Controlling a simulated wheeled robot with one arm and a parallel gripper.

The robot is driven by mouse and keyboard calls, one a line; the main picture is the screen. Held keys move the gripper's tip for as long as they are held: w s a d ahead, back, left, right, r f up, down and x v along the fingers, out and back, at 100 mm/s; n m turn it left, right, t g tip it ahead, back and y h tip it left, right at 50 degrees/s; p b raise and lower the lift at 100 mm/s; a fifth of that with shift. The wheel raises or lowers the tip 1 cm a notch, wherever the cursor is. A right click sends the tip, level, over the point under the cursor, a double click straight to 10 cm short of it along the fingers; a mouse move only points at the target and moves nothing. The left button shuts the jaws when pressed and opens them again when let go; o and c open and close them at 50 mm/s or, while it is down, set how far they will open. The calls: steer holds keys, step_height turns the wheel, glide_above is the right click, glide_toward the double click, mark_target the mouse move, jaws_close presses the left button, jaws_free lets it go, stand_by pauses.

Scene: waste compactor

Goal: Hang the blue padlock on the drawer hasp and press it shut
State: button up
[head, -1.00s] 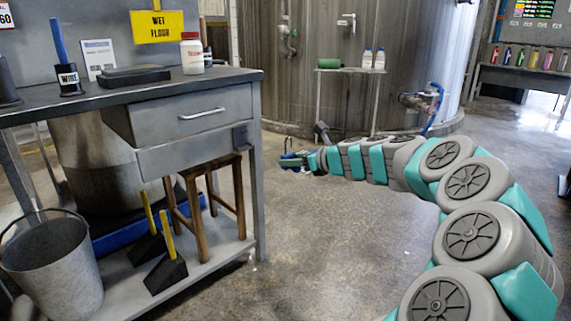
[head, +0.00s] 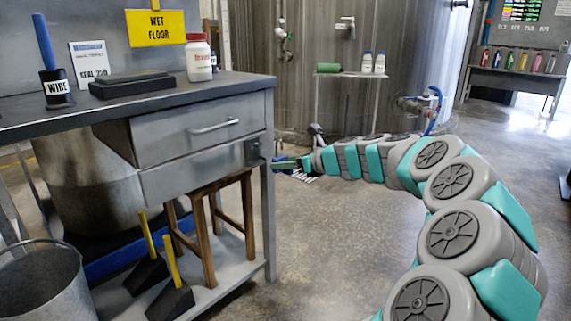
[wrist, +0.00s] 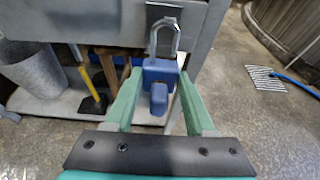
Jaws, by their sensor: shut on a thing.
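The blue padlock (wrist: 160,72) is upright between the fingers of my gripper (wrist: 158,84) in the wrist view, with its grey metal shackle standing up from the body. My gripper is shut on it. The dark drawer hasp (head: 252,151) is at the right end of the lower grey drawer (head: 195,172). In the wrist view the shackle overlaps the dark hasp plate (wrist: 164,12); I cannot tell whether it touches or passes through it. In the head view my gripper (head: 283,165) is just right of the hasp, beside the bench leg, and mostly hides the padlock.
The bench top (head: 150,108) holds a wire cup, a black block and a white bottle. A wooden stool (head: 205,230) and yellow-handled tools stand on the lower shelf. A metal bucket (head: 40,290) is at the left.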

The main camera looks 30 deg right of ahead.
mark_target(282, 157)
steer(key=shift+s+r+p, duration=0.1)
steer(key=shift+r+p, duration=0.1)
steer(key=shift+p, duration=0.4)
steer(key=shift+p, duration=0.3)
steer(key=shift+w+a+p, duration=0.35)
steer(key=shift+w+p, duration=0.15)
steer(key=shift+w, duration=0.45)
steer(key=shift+w+a+p, duration=0.3)
steer(key=shift+w+p, duration=0.15)
steer(key=shift+w, duration=0.45)
steer(key=shift+p+x, duration=0.4)
steer(key=shift+x, duration=0.5)
steer(key=shift+r, duration=0.1)
steer(key=shift+p, duration=1.55)
steer(key=shift+w+a+p, duration=0.25)
steer(key=shift+w+p, duration=0.1)
steer(key=shift+w, duration=0.3)
steer(key=shift+w+a+p, duration=0.2)
steer(key=shift+w+p, duration=0.15)
steer(key=shift+w, duration=0.35)
steer(key=shift+w+a+p, duration=0.25)
steer(key=shift+w+p, duration=0.1)
steer(key=shift+w, duration=0.3)
stand_by(0.4)
steer(key=o, duration=1.4)
